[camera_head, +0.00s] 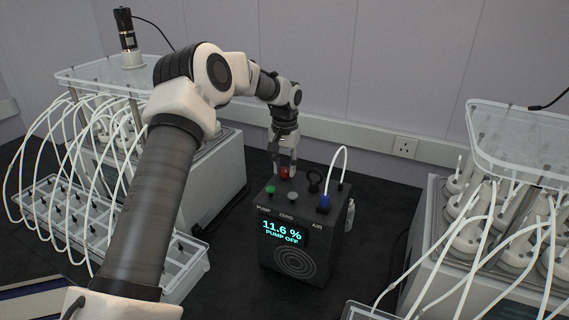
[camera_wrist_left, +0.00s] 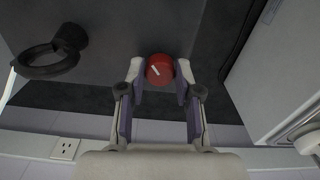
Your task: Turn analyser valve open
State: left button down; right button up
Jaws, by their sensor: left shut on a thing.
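The analyser (camera_head: 298,258) is a dark box on the black bench, its screen reading 11.6 % and PUMP OFF. The analyser valve is a red round knob (camera_head: 284,172) on its top at the back. In the left wrist view the red knob (camera_wrist_left: 160,69) has a white mark lying slightly tilted across its face. My left gripper (camera_head: 284,165) reaches down from behind the knob. In the left wrist view its two fingertips (camera_wrist_left: 160,72) are on either side of the knob, shut on it. My right gripper is not in view.
A green button (camera_head: 270,190), a grey button (camera_head: 292,196), a blue connector (camera_head: 323,203) with a white tube and a black ring (camera_head: 314,181) are on the analyser's top. Tubed reactor units stand left (camera_head: 215,165) and right (camera_head: 430,240). A wall socket (camera_head: 405,146) is behind.

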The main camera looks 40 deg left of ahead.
pick_arm(q)
jog(key=m+p, duration=0.2)
jog(key=m, duration=0.1)
jog(key=shift+r, duration=0.1)
jog(key=m+p, duration=0.2)
jog(key=m, duration=0.3)
jog(key=shift+s, duration=0.1)
jog(key=m, duration=0.1)
jog(key=m+p, duration=0.1)
jog(key=m, duration=0.1)
jog(key=shift+f+m, duration=0.25)
jog(key=shift+m, duration=0.05)
jog(key=m, duration=0.4)
jog(key=shift+f+m, duration=0.15)
jog(key=shift+m, duration=0.25)
jog(key=c, duration=1)
grip_release()
jog(key=shift+o, duration=1.1)
jog(key=shift+w+d, duration=0.1)
jog(key=shift+w, duration=0.2)
